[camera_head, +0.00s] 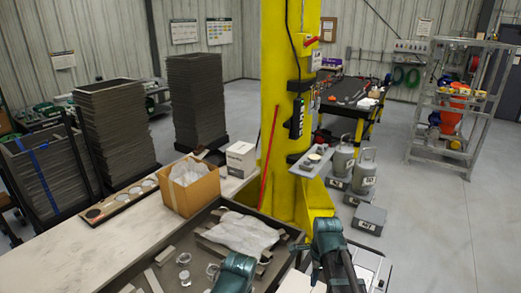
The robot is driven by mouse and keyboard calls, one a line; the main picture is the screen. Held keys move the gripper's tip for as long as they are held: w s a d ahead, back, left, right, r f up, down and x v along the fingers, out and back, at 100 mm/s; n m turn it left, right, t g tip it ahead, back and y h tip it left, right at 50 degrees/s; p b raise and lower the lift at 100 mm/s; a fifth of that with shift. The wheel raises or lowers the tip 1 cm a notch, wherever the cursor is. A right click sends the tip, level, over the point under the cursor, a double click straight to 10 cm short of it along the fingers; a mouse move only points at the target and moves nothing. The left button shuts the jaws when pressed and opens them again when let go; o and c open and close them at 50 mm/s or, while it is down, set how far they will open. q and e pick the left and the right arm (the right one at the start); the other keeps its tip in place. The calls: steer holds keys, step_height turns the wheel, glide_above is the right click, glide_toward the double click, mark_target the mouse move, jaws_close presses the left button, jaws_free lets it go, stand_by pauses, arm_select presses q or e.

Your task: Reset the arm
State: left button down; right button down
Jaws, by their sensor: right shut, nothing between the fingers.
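My right gripper (326,246) is at the bottom, right of centre, a teal and black shape over the right edge of the dark tray. It is shut and holds nothing. A teal part of my arm (235,272) shows at the bottom edge, over the front of the tray. My left gripper cannot be made out in this view.
The dark tray (166,236) holds a clear plastic bag (243,233), grey bars and small round pieces. An open cardboard box (189,187) and a white box (241,158) stand behind it. A yellow column (282,100) rises behind the bench. Open floor (440,220) lies at right.

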steer(key=s+a+n, duration=0.1)
steer(key=s+n, duration=0.6)
steer(key=n, duration=1.2)
steer(key=s+a+f+n+b, duration=0.1)
steer(key=s+a+f+b, duration=0.1)
steer(key=f+b, duration=0.5)
steer(key=s+a+f+n+h+b, duration=0.1)
steer(key=s+a+f+n+b, duration=0.1)
steer(key=a+f+b, duration=0.3)
steer(key=s+a+f+n+b, duration=0.1)
steer(key=a+f+b, duration=0.3)
steer(key=f+b, duration=0.5)
steer(key=shift+s+f+g+h+b, duration=0.2)
steer(key=shift+s+g+h+b, duration=0.1)
steer(key=shift+s, duration=0.25)
